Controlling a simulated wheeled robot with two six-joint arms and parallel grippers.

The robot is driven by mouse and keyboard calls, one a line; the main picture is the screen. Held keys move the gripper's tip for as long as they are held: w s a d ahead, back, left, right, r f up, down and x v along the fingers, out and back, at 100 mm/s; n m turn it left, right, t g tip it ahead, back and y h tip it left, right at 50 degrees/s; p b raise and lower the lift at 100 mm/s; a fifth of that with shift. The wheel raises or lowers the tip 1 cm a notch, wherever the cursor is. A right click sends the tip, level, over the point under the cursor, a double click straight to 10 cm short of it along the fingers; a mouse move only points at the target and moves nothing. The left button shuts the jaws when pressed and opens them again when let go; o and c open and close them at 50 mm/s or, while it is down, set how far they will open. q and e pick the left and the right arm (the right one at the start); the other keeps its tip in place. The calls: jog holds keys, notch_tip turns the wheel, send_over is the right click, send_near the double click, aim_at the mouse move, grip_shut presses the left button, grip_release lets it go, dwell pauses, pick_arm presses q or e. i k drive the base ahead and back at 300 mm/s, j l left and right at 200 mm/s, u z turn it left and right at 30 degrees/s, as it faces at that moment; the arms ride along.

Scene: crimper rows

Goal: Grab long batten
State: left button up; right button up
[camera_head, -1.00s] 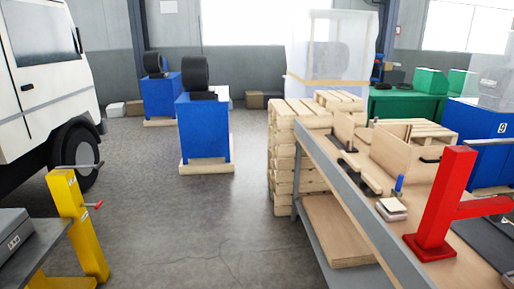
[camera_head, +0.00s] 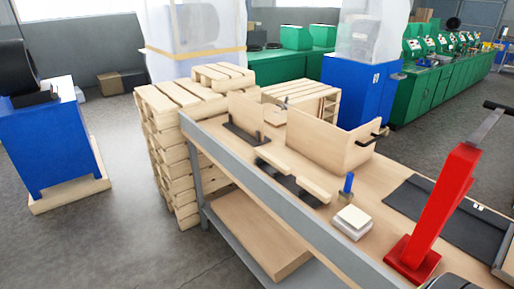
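Several light wooden pieces lie on the wooden workbench (camera_head: 216,128). Near its front edge is a narrow wooden strip (camera_head: 301,186), slanting toward the lower right, with a dark flat piece beside it. A second narrow strip (camera_head: 275,157) lies just behind, toward the bench's middle. I cannot tell for certain which piece is the long batten. Taller upright wooden boards (camera_head: 318,141) stand behind the strips, with a black clamp-like part at their right end. Neither of my grippers is in view.
A red lever post (camera_head: 440,215) stands on the bench at right, beside a dark mat (camera_head: 425,205). A blue-handled tool (camera_head: 347,186) and a small white block (camera_head: 352,220) are nearby. Floor is clear at lower left.

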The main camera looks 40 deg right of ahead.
aim_at(285, 169)
jog(key=i+j+z, duration=0.15)
jog(key=i+z, duration=0.35)
jog(key=i+j+z, duration=0.35)
jog(key=i+z, duration=0.15)
jog(key=i+j+z, duration=0.5)
